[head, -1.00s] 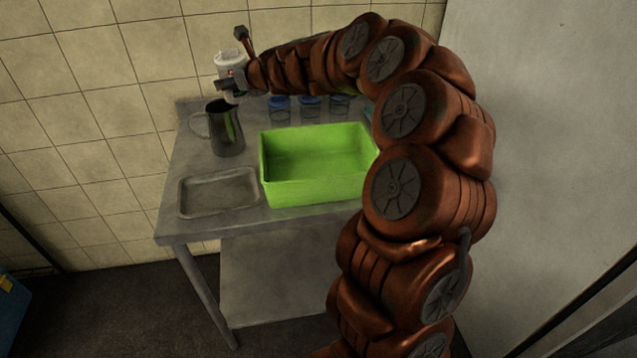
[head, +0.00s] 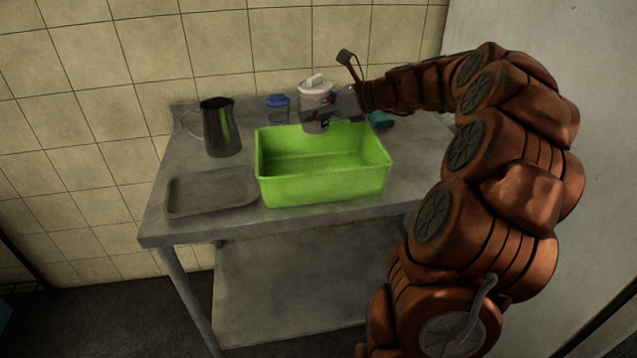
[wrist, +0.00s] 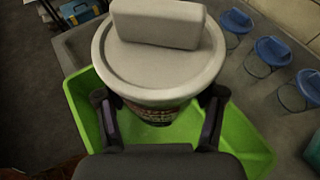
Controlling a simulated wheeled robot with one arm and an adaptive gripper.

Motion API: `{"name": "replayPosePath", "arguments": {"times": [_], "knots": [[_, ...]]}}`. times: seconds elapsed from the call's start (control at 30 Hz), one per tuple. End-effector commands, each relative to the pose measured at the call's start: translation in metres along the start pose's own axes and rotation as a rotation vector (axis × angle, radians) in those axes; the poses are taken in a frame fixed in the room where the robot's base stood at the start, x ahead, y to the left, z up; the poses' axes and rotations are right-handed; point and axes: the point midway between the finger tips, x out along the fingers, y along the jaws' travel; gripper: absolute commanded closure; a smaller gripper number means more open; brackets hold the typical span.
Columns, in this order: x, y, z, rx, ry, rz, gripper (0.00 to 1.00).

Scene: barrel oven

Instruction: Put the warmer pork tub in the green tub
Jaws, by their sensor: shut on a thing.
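The pork tub (head: 315,92), a round container with a white lid and a block-shaped handle on top, is held upright in my gripper (head: 318,117). In the wrist view the tub (wrist: 160,62) sits between the two dark fingers (wrist: 160,122), which are shut on it. The green tub (head: 322,188) is an open rectangular bin on the metal table. In the head view the held tub shows at the green tub's back rim; in the wrist view the green tub (wrist: 243,140) shows below it. The green tub's visible floor looks empty.
A metal pitcher (head: 221,128) and a shallow grey tray (head: 210,191) stand left of the green tub on the metal table (head: 150,225). Several blue-lidded clear jars (wrist: 272,50) line the back; one (head: 278,106) shows in the head view. A teal item (head: 381,119) lies at right.

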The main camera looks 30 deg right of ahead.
Motion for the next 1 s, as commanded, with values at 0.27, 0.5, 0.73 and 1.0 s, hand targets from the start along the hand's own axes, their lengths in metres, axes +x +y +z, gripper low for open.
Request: {"name": "replayPosePath", "arguments": {"times": [0.27, 0.5, 0.73, 1.0], "knots": [[0.005, 0.004, -0.03, 0.001, -0.001, 0.014, 0.92], [0.017, 0.003, -0.059, -0.002, 0.0, 0.008, 0.92], [0.022, 0.004, -0.07, -0.002, -0.001, 0.009, 0.92], [0.033, 0.005, -0.096, -0.003, -0.002, 0.01, 0.92]]}}
